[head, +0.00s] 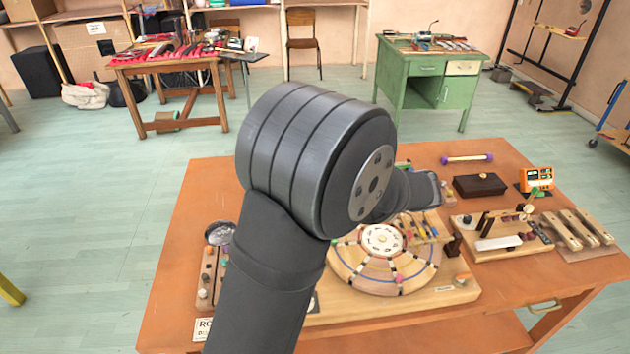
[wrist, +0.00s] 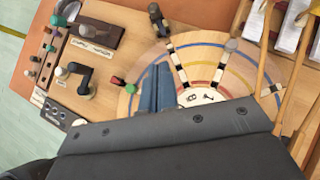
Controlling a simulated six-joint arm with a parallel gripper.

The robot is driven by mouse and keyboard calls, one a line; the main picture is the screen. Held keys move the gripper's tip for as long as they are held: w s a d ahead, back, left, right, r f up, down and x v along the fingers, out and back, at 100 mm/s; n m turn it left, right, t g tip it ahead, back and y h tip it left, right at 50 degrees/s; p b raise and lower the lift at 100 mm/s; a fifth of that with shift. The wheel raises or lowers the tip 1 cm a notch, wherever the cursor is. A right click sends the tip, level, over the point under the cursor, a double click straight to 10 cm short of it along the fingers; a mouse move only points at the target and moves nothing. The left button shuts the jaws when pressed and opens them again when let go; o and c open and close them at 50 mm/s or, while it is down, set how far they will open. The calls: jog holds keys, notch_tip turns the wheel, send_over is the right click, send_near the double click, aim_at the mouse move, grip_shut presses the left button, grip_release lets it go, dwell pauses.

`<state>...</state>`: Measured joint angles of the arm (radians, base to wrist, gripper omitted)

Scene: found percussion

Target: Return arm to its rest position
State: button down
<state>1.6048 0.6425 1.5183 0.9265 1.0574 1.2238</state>
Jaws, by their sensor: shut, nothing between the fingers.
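My arm rises through the middle of the head view, with its big dark joint in front of the table. The arm's far end reaches right, over the back of the round wooden board. In the wrist view my gripper (wrist: 157,86) shows as two blue-grey fingers close together, with nothing between them. They appear over the round board (wrist: 205,52) with its coloured arcs. I cannot tell their height above it. The same board shows in the head view (head: 362,272), partly hidden by my arm. The fingertips are not clear in the head view.
The orange table (head: 200,200) also bears a purple-ended rod (head: 467,158), a dark box (head: 480,185), an orange device (head: 537,180) and wooden bars (head: 575,230). A strip with knobs (head: 209,275) lies at left. A green desk (head: 428,80) and a wooden table (head: 165,72) stand behind, with clear floor between.

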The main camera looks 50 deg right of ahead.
jog(key=x, duration=0.9)
jog(key=shift+w+f, duration=0.25)
jog(key=s, duration=0.1)
jog(key=s+r, duration=0.2)
jog(key=s, duration=0.1)
jog(key=shift+s+a, duration=0.1)
jog(key=shift+a, duration=0.05)
jog(key=shift+s+a+r, duration=0.1)
jog(key=shift+s+r, duration=0.15)
